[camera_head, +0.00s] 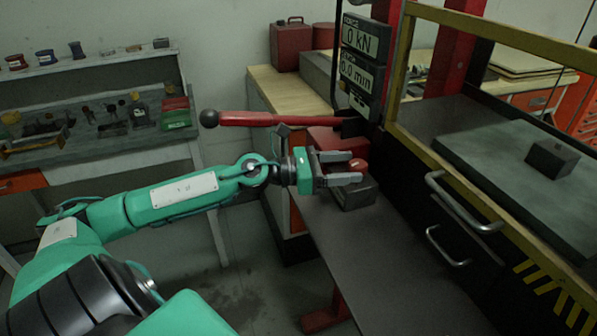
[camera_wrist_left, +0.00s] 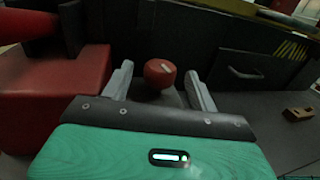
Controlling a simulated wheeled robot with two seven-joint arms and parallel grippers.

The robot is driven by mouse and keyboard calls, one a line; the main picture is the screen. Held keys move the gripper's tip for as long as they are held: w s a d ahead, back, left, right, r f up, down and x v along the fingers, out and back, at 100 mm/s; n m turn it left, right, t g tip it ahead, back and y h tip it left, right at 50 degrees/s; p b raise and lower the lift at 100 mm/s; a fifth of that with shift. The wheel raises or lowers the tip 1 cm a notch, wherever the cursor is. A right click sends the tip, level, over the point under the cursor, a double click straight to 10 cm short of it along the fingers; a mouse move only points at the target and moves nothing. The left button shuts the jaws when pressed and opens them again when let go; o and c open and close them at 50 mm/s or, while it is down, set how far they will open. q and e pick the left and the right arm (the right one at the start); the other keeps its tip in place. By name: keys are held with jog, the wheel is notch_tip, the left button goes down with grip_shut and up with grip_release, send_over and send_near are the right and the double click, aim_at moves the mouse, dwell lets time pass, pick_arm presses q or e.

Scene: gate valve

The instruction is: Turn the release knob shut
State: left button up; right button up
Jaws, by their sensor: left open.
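The release knob (camera_head: 357,165) is a small round red knob with a pale mark on its face. It sits on a dark block (camera_head: 358,194) beside the press. It also shows in the left wrist view (camera_wrist_left: 159,73), between and slightly beyond the two fingers. My left gripper (camera_head: 350,170) is open, with its fingers reaching toward the knob, one on each side. In the left wrist view the gripper (camera_wrist_left: 160,85) shows gaps between both fingers and the knob. My right gripper is not in view.
A red pump lever (camera_head: 270,119) with a black ball end extends above my left gripper. A red pump body (camera_head: 330,138) stands beside the knob. The yellow press frame (camera_head: 440,165) and metal handles (camera_head: 455,205) are at right.

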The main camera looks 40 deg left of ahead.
pick_arm(q)
jog(key=shift+s+a+f, duration=0.2)
jog(key=shift+s+a, duration=0.15)
jog(key=shift+s, duration=0.05)
jog(key=shift+s+a+b, duration=0.2)
jog(key=shift+b, duration=0.15)
jog(key=b+v, duration=0.1)
jog(key=v, duration=0.1)
jog(key=shift+s+a+r, duration=0.1)
jog(key=shift+s+a, duration=0.1)
jog(key=shift+s, duration=0.05)
jog(key=shift+s+a, duration=0.5)
jog(key=b+v, duration=0.1)
jog(key=v, duration=0.5)
jog(key=shift+s+a, duration=0.15)
jog(key=shift+a, duration=0.05)
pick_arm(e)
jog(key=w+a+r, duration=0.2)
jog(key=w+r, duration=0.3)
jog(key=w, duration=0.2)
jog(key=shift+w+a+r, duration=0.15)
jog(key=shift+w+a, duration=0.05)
pick_arm(q)
jog(key=shift+r, duration=0.15)
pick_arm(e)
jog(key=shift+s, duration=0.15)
